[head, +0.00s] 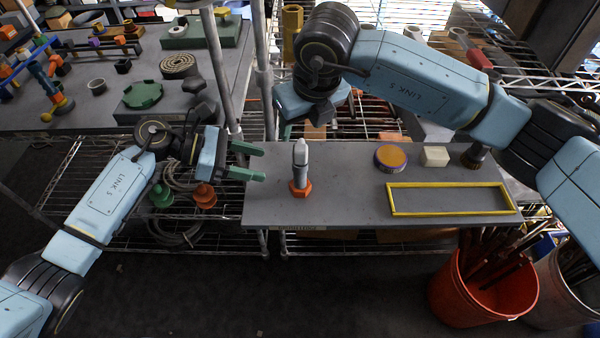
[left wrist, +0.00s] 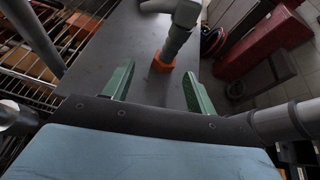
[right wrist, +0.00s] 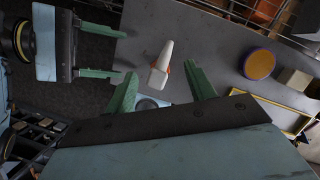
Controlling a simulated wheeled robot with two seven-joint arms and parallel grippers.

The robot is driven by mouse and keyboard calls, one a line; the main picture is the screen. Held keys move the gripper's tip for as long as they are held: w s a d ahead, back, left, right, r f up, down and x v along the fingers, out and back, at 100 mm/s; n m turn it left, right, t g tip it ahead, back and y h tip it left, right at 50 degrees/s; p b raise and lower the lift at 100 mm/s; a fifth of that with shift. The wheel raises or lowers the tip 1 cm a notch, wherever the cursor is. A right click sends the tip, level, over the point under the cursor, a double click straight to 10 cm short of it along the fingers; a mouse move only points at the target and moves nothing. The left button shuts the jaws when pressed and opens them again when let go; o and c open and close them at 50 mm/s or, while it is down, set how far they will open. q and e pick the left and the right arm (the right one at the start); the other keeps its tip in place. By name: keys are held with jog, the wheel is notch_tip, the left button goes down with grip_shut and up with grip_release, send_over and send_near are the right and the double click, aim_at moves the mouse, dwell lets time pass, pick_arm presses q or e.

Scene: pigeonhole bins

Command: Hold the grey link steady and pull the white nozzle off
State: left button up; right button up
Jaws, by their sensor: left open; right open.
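The white nozzle (head: 300,152) points up from the top of the upright grey link (head: 300,174), which stands in an orange hexagonal base (head: 301,189) on the grey table. My left gripper (head: 264,164) is open and empty to the left of the link, its fingers pointing at it without touching. In the left wrist view the link (left wrist: 174,42) rises from its orange base (left wrist: 163,63) beyond the open fingers. My right gripper (right wrist: 161,72) is open above the nozzle, which shows in the right wrist view (right wrist: 165,54). Its fingertips are hidden in the head view.
On the table to the right are an orange-topped purple round piece (head: 390,158), a cream block (head: 434,156), a dark knob-like piece (head: 475,156) and a yellow rectangular frame (head: 450,213). A red bucket (head: 470,300) stands below. Another table (head: 60,118) with parts is at left.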

aim_at(294, 180)
pick_arm(q)
jog(key=shift+s+d+r+m+g+y, duration=0.2)
jog(key=shift+s+m+g+y, duration=0.25)
jog(key=shift+m, duration=0.55)
jog(key=shift+s+d+f, duration=0.1)
jog(key=shift+d+f, duration=0.05)
jog(key=shift+d, duration=0.1)
jog(key=shift+x, duration=4.7)
jog(key=shift+c, duration=0.5)
jog(key=shift+a, duration=0.1)
jog(key=c, duration=0.9)
jog(key=shift+s+f, duration=0.1)
jog(key=shift+f, duration=0.1)
pick_arm(e)
jog(key=shift+f, duration=0.1)
pick_arm(q)
jog(key=o, duration=0.5)
jog(key=c, duration=0.5)
